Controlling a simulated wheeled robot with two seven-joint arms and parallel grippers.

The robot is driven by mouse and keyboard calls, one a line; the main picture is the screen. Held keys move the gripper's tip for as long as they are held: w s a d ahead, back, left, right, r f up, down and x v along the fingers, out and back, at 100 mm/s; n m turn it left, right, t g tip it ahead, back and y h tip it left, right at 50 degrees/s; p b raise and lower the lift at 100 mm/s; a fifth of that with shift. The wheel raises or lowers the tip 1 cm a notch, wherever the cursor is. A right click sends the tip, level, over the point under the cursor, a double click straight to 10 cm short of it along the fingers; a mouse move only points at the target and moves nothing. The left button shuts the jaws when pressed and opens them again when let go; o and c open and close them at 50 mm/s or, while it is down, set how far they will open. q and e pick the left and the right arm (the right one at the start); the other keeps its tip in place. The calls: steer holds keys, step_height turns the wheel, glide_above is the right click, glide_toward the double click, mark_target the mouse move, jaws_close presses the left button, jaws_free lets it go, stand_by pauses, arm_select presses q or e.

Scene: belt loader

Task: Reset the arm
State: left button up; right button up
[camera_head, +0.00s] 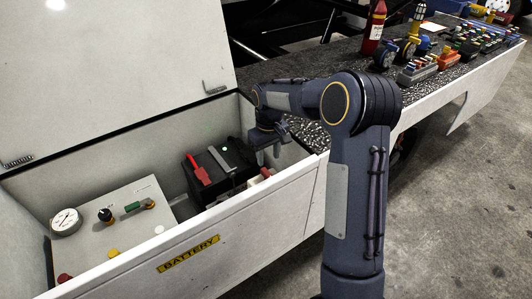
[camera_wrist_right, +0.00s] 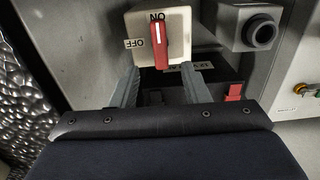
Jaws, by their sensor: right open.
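My right arm reaches in from the lower right of the head view and bends over the battery compartment. My right gripper (camera_head: 268,156) hangs at the compartment's right end, by the black battery (camera_head: 225,168). In the right wrist view, my right gripper (camera_wrist_right: 158,82) is open. A white switch box (camera_wrist_right: 158,20) with a red handle (camera_wrist_right: 160,47) is just beyond the fingertips. The handle is upright, at the ON label, with OFF to the left. I see nothing between the fingers that they hold. My left gripper is in no view.
The compartment's front wall (camera_head: 238,229) carries a yellow BATTERY label, and its lid (camera_head: 110,60) stands open. A control panel with a gauge (camera_head: 66,221) is at the left. A red bottle (camera_head: 374,28) and several small items stand on the dark deck. Floor is clear at right.

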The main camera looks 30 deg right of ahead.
steer(key=s+a+r+m+t+y, duration=0.1)
steer(key=s+a+r+t+y, duration=0.2)
steer(key=s+r, duration=0.85)
steer(key=s+a+f+m+t, duration=0.1)
steer(key=s+a, duration=0.3)
steer(key=s, duration=0.5)
steer(key=s+a+f+t, duration=0.1)
steer(key=s+a+t, duration=0.1)
steer(key=s+a, duration=0.45)
step_height(320, 180, up, 12)
steer(key=s+d+p, duration=0.1)
steer(key=s+p, duration=0.1)
steer(key=p, duration=1)
steer(key=shift+y, duration=0.4)
steer(key=shift+d, duration=0.1)
